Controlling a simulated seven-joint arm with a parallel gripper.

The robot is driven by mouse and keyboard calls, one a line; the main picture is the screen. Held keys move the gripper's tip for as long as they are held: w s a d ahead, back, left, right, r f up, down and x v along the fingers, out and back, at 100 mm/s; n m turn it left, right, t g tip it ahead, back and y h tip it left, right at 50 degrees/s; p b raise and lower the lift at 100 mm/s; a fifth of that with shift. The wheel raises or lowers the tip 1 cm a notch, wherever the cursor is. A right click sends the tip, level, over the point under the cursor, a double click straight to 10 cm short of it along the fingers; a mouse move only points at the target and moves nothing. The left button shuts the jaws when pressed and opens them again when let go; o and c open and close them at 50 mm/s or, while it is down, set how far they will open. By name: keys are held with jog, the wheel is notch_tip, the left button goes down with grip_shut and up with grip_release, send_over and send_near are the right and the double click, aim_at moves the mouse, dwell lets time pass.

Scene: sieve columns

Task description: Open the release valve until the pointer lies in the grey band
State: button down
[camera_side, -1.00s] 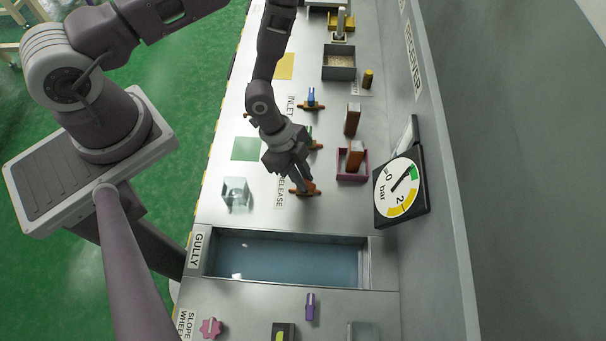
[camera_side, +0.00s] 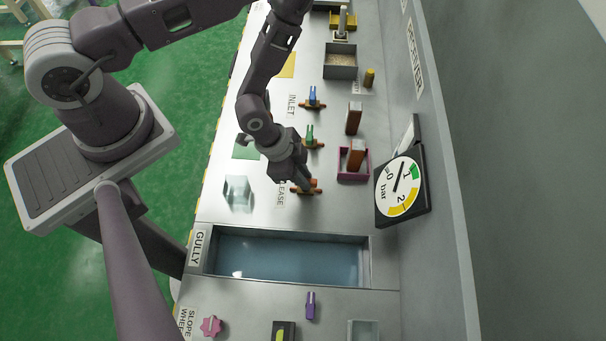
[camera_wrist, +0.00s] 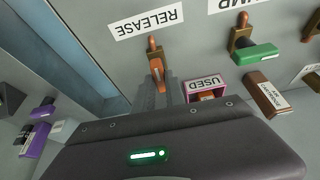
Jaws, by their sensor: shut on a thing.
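The release valve has an orange handle (camera_side: 306,187) beside the RELEASE label, just above the gully. My gripper (camera_side: 303,184) is shut on this handle and hides part of it. In the wrist view the orange handle (camera_wrist: 157,68) stands between my fingertips (camera_wrist: 158,88), below the RELEASE label (camera_wrist: 146,22). The round gauge (camera_side: 400,188), marked in bar, stands to the right on a black plate. Its pointer (camera_side: 399,178) lies between 0 and 1, left of the green band. A small grey band appears near the 0, and the pointer looks outside it.
The water-filled gully (camera_side: 369,262) lies just below the valve. A green-handled valve (camera_side: 309,137) and a blue-handled valve (camera_side: 312,97) stand above it. A pink-walled box (camera_side: 352,177) holding a brown block is to the right. A clear block (camera_side: 238,192) is to the left.

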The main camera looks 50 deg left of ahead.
jog(key=shift+w, duration=0.1)
jog(key=c, duration=1.4)
grip_release()
jog(key=w+a+r+n+t+y, duration=0.1)
jog(key=w+a+r, duration=0.15)
jog(key=r, duration=0.65)
jog(key=w+a+r+n+y, duration=0.1)
jog(key=a+r+n, duration=0.15)
jog(key=r, duration=0.65)
jog(key=w+a+r+t+y, duration=0.1)
jog(key=w+a+r, duration=0.15)
jog(key=r, duration=0.75)
jog(key=s+a+r+n, duration=0.1)
jog(key=s+r+n, duration=0.1)
jog(key=s+r, duration=0.3)
jog(key=s+a+r+n, duration=0.1)
jog(key=s+r+n, duration=0.1)
jog(key=s+r, duration=0.4)
jog(key=s+a+r+n, duration=0.1)
jog(key=s+r+n, duration=0.1)
jog(key=s+r, duration=0.3)
jog(key=shift+s+a+r+t, duration=0.15)
jog(key=shift+s, duration=0.25)
jog(key=shift+s+a+r+t, duration=0.1)
jog(key=shift+s+a+t, duration=0.05)
jog(key=shift+s, duration=0.25)
